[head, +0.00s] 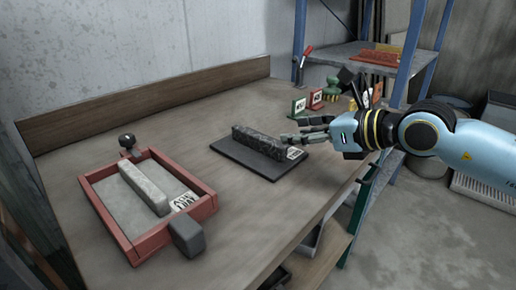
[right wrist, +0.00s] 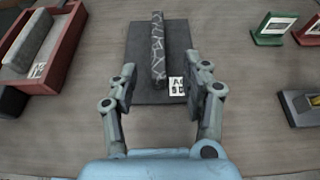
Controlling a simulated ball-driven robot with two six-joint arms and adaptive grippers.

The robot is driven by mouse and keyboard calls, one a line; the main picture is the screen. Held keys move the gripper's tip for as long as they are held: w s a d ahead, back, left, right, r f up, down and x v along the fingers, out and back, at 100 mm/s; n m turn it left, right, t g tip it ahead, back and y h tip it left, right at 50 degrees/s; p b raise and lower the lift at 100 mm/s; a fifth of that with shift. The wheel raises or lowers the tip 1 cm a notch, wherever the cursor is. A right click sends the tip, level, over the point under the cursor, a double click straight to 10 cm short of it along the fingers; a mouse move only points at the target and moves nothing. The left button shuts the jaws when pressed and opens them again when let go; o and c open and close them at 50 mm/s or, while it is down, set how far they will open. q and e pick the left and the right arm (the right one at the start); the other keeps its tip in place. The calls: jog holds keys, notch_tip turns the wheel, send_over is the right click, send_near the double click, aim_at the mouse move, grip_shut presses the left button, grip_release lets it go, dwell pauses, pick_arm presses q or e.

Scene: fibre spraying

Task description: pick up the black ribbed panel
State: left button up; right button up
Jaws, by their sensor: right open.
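The black ribbed panel (head: 258,141) stands on its long edge on a flat dark plate (head: 228,151) in the middle of the bench. In the right wrist view the panel (right wrist: 158,45) runs away from me, with pale crack-like lines on one side. A white label (head: 293,153) lies on the plate by its near end. My right gripper (head: 296,130) is open, just right of the panel in the head view. In the right wrist view its fingers (right wrist: 160,76) are spread either side of the panel's near end, with visible gaps. Contact is not seen. My left gripper is not in view.
A red-framed tray (head: 122,240) with a grey bar (head: 145,188) stands at the left. Green and red label stands (head: 299,106) are behind my right gripper. A blue-posted shelf (head: 345,55) stands at the back right. Bare bench lies between tray and plate.

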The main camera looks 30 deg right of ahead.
aim_at(263, 137)
jog(key=b+x, duration=0.1)
jog(key=x, duration=0.3)
jog(key=shift+w+f, duration=0.2)
jog(key=x, duration=0.3)
jog(key=b+x, duration=0.1)
jog(key=x, duration=0.2)
jog(key=shift+s+a, duration=0.15)
jog(key=shift+a, duration=0.05)
grip_shut()
jog(key=shift+r, duration=0.1)
